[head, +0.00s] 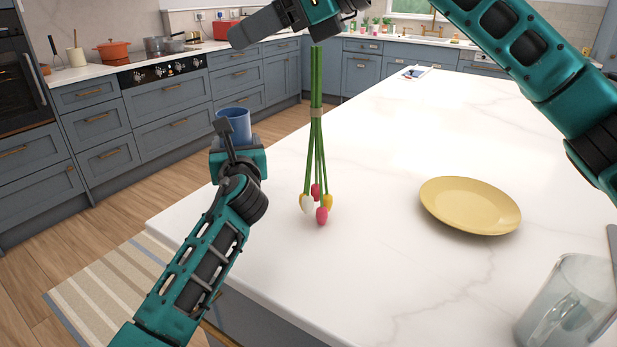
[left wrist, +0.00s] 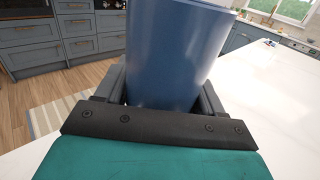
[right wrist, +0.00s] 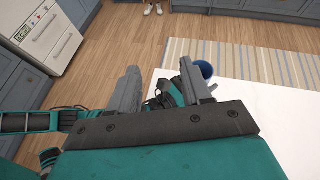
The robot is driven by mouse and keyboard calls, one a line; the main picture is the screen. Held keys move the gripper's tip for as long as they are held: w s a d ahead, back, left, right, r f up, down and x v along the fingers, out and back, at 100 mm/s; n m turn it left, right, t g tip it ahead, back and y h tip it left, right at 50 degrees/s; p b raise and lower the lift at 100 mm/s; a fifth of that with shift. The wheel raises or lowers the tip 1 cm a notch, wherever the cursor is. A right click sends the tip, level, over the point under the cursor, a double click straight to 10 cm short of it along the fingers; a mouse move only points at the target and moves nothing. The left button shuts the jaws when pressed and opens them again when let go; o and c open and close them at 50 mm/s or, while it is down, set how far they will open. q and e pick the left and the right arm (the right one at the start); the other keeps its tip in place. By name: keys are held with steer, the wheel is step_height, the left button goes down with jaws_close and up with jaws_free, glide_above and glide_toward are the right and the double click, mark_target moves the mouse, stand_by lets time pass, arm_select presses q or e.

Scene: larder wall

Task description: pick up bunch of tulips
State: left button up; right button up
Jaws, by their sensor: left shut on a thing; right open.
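The bunch of tulips (head: 317,160) is upside down over the near left part of the white counter in the head view. Its green stems point up, with a tan band around them, and its pink, yellow and white heads are at the bottom. I cannot tell whether the heads touch the counter. My right gripper (head: 262,24) is open, near the top of the stems; contact is unclear. In the right wrist view its fingers (right wrist: 160,82) are apart and no tulips show. My left gripper (head: 232,150) is shut on a blue cup (head: 235,122), which fills the left wrist view (left wrist: 170,55).
A yellow plate (head: 470,205) lies on the white counter (head: 400,130), right of the tulips. A clear glass mug (head: 570,305) stands at the near right. Pots, including an orange one (head: 113,50), stand on the back counter. The island's middle is clear.

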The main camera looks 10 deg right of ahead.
steer(key=s+a+r+n+y, duration=0.4)
steer(key=s+a+r+y, duration=0.45)
steer(key=r+y, duration=0.2)
steer(key=d+f+m+t+h, duration=0.2)
steer(key=d+m+t+h, duration=0.3)
steer(key=m+t, duration=0.7)
steer(key=m+h, duration=0.6)
steer(key=h, duration=1.3)
glide_toward(319, 82)
steer(key=shift+g, duration=0.4)
steer(key=w, duration=0.5)
steer(key=shift+w+d+r, duration=0.1)
steer(key=shift+d+r, duration=0.15)
steer(key=shift+d, duration=0.1)
steer(key=shift+y, duration=0.25)
steer(key=shift+w+d, duration=0.15)
steer(key=shift+w, duration=1.3)
steer(key=shift+w+d, duration=0.15)
steer(key=shift+w, duration=1.3)
steer(key=shift+c, duration=0.3)
